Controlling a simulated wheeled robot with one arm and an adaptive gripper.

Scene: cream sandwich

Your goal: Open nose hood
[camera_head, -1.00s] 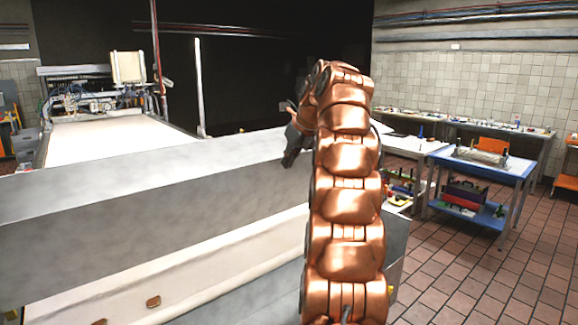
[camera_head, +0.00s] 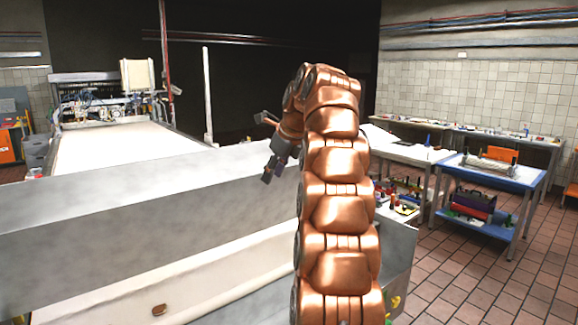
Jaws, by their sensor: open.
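A long grey metal cover (camera_head: 120,190), which looks like the nose hood, runs across the left and middle of the view. Its sloping front face is toward me, and I see no clear handle on it. My gripper (camera_head: 265,148) is open and empty, above the cover's right part and left of my copper arm. Its two dark fingers are spread apart, one higher and one lower. I cannot tell how far it is from the cover. My arm hides part of the cover's right end.
A pale conveyor (camera_head: 130,145) with machinery (camera_head: 95,100) lies behind the cover. A brown piece (camera_head: 159,310) lies on the lower pale belt in front. Blue-framed tables (camera_head: 525,175) stand right; tiled floor (camera_head: 450,275) there is partly open.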

